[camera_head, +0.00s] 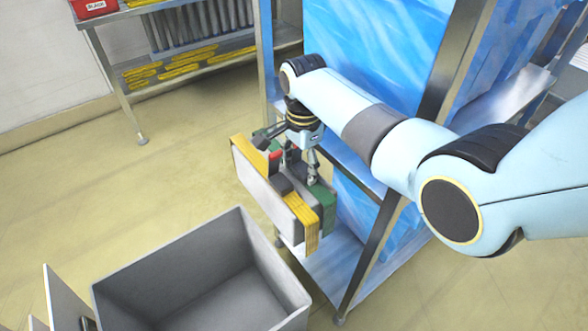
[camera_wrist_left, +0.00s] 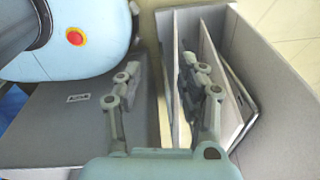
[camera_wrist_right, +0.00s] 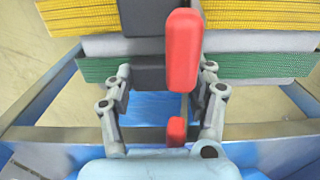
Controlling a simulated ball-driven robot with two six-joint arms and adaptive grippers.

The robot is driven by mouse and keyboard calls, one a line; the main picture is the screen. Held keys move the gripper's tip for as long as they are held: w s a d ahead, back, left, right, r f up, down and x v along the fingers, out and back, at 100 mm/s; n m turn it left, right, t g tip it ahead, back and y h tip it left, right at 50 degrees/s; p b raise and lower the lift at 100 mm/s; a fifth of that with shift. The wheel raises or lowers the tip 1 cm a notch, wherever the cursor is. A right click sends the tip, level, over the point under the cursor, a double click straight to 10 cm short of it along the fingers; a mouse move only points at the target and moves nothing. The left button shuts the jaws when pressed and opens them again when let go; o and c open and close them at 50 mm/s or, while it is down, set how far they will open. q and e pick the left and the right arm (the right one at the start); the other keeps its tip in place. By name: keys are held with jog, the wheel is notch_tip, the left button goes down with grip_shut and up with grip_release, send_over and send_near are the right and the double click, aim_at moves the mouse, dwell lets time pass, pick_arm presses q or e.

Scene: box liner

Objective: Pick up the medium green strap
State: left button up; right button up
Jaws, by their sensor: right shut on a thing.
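My right gripper (camera_head: 299,160) is over a pale grey holder (camera_head: 264,186) that carries yellow straps (camera_head: 306,222) and green straps (camera_head: 327,197). In the right wrist view, the fingers (camera_wrist_right: 162,95) close on either side of a dark block (camera_wrist_right: 150,74) in the middle of the holder. Green strap (camera_wrist_right: 262,65) shows on both sides of the fingers, with yellow strap (camera_wrist_right: 258,15) beyond. Red levers (camera_wrist_right: 182,50) stand at the block. I cannot tell which green strap is the medium one.
A large grey box (camera_head: 180,250) stands open below the holder, with upright panels (camera_wrist_left: 215,75) in the left wrist view. A metal rack with blue-wrapped goods (camera_head: 370,50) stands close on the right. A shelf (camera_head: 190,58) with yellow straps is at the back left.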

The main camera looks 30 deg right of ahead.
jog(key=c, duration=0.5)
notch_tip(320, 180, up, 32)
jog(key=p, duration=2)
jog(key=shift+p, duration=0.4)
